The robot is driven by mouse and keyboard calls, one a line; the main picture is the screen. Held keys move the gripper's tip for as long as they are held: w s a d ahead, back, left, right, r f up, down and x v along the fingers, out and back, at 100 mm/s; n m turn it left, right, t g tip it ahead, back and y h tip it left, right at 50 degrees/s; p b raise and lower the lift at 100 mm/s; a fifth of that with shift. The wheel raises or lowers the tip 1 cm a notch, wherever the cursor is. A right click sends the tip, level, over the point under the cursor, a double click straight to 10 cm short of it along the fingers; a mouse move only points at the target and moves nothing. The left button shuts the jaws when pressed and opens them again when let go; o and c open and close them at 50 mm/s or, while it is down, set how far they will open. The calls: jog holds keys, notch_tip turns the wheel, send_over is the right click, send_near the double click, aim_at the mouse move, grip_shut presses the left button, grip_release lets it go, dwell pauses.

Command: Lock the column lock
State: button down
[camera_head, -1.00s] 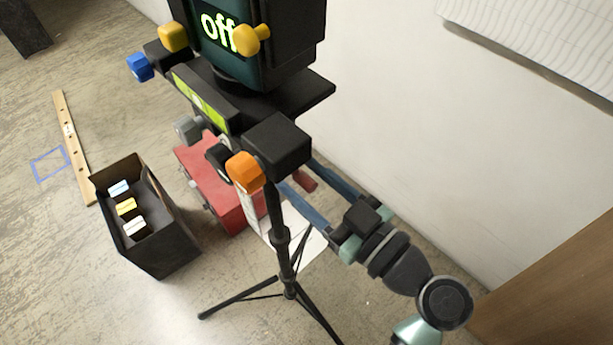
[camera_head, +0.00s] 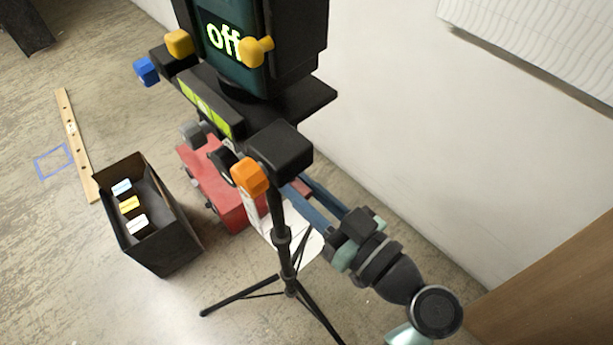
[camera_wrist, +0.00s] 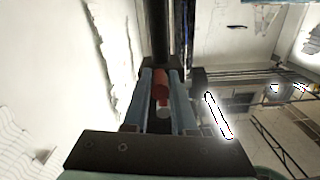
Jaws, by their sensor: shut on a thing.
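A black instrument (camera_head: 262,45) with a screen reading "off" stands on a black tripod column (camera_head: 282,235). In the wrist view, a red cylindrical knob (camera_wrist: 161,84) with a pale end lies between my fingers, close to the dark column. I take it for the column lock, but no label shows. My gripper (camera_head: 294,187) comes from the lower right, below the instrument head, and also shows in the wrist view (camera_wrist: 162,76). Its blue fingers are shut on the red knob.
A red case (camera_head: 213,187) and a black open box (camera_head: 165,240) stand on the floor to the left. A white wall (camera_head: 400,140) is close on the right.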

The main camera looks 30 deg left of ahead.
jog(key=shift+s, duration=0.1)
jog(key=c, duration=0.7)
grip_release()
jog(key=shift+c, duration=0.2)
jog(key=v, duration=1.3)
jog(key=shift+b, duration=0.35)
